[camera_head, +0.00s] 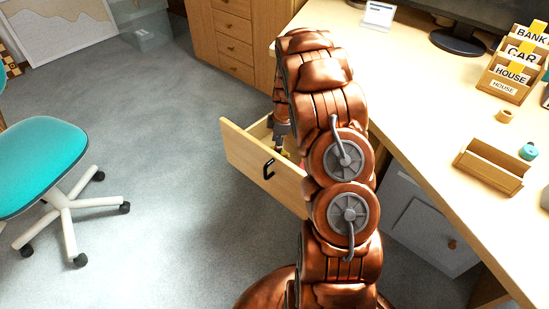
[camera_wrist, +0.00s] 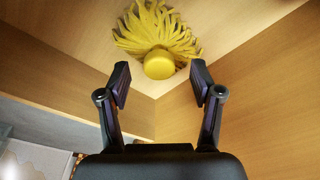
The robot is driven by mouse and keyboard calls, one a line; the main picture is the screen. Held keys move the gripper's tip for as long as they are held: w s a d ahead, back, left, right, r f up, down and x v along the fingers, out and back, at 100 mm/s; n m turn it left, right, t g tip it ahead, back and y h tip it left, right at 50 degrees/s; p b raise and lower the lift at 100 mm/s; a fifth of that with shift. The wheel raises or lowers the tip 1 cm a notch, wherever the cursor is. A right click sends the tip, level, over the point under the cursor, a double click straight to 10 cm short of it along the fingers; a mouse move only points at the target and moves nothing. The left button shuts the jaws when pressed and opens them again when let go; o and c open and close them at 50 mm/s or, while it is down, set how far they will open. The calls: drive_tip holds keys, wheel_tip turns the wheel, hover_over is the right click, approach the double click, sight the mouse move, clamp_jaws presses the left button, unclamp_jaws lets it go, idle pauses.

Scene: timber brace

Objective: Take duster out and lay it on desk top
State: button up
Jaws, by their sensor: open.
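The duster (camera_wrist: 158,42) has yellow strands around a round yellow end, and it lies inside the wooden drawer (camera_wrist: 140,112) in the wrist view. My gripper (camera_wrist: 160,78) is open, with the duster's round end beyond and roughly between its fingertips, and nothing is held. In the head view the drawer (camera_head: 240,150) is pulled out from under the desk top (camera_head: 425,105). My arm hides much of the drawer there, so the duster is mostly hidden.
On the desk stand a labelled wooden card holder (camera_head: 505,85), a small wooden tray (camera_head: 488,172), a teal roll (camera_head: 528,152) and a monitor stand (camera_head: 458,40). The desk's middle and front stretch are clear. A teal chair (camera_head: 40,165) stands left.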

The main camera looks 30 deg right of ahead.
drive_tip(key=shift+w+a+f, duration=0.2)
drive_tip(key=shift+f, duration=0.65)
drive_tip(key=shift+w+a+f, duration=0.15)
drive_tip(key=shift+f, duration=0.65)
drive_tip(key=shift+c, duration=0.3)
clamp_jaws()
